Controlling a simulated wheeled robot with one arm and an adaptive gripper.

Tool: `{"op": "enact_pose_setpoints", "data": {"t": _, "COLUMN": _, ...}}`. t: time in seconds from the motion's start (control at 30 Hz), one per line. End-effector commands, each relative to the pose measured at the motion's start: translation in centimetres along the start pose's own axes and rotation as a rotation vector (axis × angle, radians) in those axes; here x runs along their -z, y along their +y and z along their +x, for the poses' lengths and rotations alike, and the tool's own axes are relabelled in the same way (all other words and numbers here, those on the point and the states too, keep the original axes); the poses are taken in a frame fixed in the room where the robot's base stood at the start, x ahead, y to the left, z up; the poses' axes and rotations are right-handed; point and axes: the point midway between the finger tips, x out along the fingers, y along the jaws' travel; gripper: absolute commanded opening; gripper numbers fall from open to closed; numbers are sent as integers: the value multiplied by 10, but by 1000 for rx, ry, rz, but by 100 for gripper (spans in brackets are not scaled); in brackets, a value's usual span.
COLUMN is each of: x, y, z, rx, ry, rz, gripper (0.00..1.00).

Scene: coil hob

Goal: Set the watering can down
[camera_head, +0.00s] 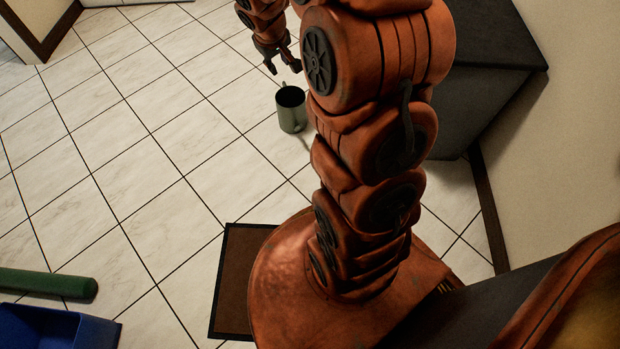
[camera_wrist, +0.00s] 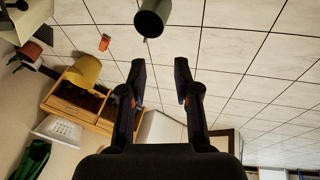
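The watering can (camera_head: 292,115) is a small grey-green vessel with a dark open top. It appears to stand upright on the tiled floor, with a faint shadow beside it. It also shows at the top edge of the wrist view (camera_wrist: 150,24), partly cut off. My gripper (camera_head: 284,66) is above and beyond the can in the head view, apart from it. In the wrist view, the two dark fingers of my gripper (camera_wrist: 160,66) are spread with nothing between them. The can lies past the fingertips there.
A brown mat (camera_head: 231,285) lies by my base. A blue bin (camera_head: 55,328) and a green roll (camera_head: 45,283) are at lower left. A dark cabinet (camera_head: 490,75) stands at right. The wrist view shows a wooden shelf unit (camera_wrist: 72,101) and a yellow container (camera_wrist: 84,72). Tiles left of the can are clear.

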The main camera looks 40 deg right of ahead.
Motion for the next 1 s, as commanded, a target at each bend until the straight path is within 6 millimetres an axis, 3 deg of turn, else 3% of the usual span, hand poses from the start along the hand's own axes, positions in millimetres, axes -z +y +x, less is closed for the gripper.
{"op": "enact_pose_setpoints", "data": {"t": 0.1, "x": -40, "y": -25, "z": -31, "rx": 22, "ry": -87, "rz": 2, "gripper": 31}}
{"op": "enact_pose_setpoints", "data": {"t": 0.6, "x": -232, "y": -123, "z": -148, "rx": 191, "ry": -469, "rz": -15, "gripper": 31}}
{"op": "enact_pose_setpoints", "data": {"t": 0.8, "x": -282, "y": -145, "z": -175, "rx": 254, "ry": -566, "rz": -31, "gripper": 31}}
{"op": "enact_pose_setpoints", "data": {"t": 1.0, "x": -296, "y": -151, "z": -182, "rx": 273, "ry": -593, "rz": -36, "gripper": 31}}
